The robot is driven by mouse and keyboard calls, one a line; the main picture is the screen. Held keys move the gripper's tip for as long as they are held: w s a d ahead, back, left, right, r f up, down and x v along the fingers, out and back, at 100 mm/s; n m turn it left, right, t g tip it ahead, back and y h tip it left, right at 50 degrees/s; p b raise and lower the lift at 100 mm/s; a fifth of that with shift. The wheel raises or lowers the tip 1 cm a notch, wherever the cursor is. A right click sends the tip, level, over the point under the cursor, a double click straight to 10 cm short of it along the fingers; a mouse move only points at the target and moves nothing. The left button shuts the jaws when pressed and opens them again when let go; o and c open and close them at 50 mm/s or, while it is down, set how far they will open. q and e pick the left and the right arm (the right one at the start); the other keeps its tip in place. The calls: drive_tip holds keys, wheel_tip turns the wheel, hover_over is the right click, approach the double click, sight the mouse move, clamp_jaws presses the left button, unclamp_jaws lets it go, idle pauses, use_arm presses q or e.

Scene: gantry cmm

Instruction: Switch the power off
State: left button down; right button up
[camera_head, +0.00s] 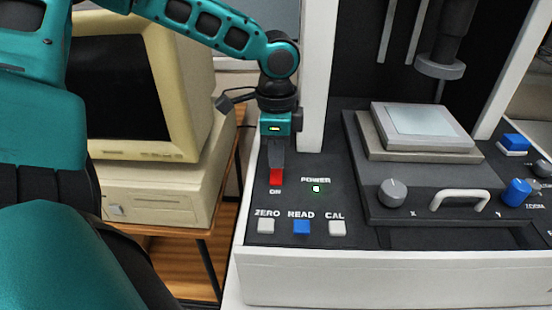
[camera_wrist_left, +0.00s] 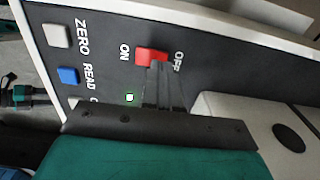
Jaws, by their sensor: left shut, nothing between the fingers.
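A red power switch (camera_head: 276,176) sits on the dark panel of the measuring machine, above the word ON. It also shows in the left wrist view (camera_wrist_left: 150,56), between the labels ON and OFF.
Below the switch are the grey ZERO button (camera_head: 266,226), the blue READ button (camera_head: 301,227) and the grey CAL button (camera_head: 337,228). To the right are a grey knob (camera_head: 392,192) and a handle (camera_head: 459,199). An old computer (camera_head: 170,185) stands at left.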

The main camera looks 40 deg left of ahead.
sight(276, 171)
use_arm(q)
drive_tip(key=shift+f+b, duration=0.55)
drive_tip(key=shift+f, duration=0.35)
drive_tip(key=shift+r, duration=0.15)
wheel_tip(276, 171, up, 5)
drive_tip(key=p, duration=0.5)
drive_tip(key=shift+f, duration=0.2)
drive_tip(key=shift+r+p, duration=0.7)
drive_tip(key=shift+r, duration=0.4)
drive_tip(key=shift+s, duration=0.15)
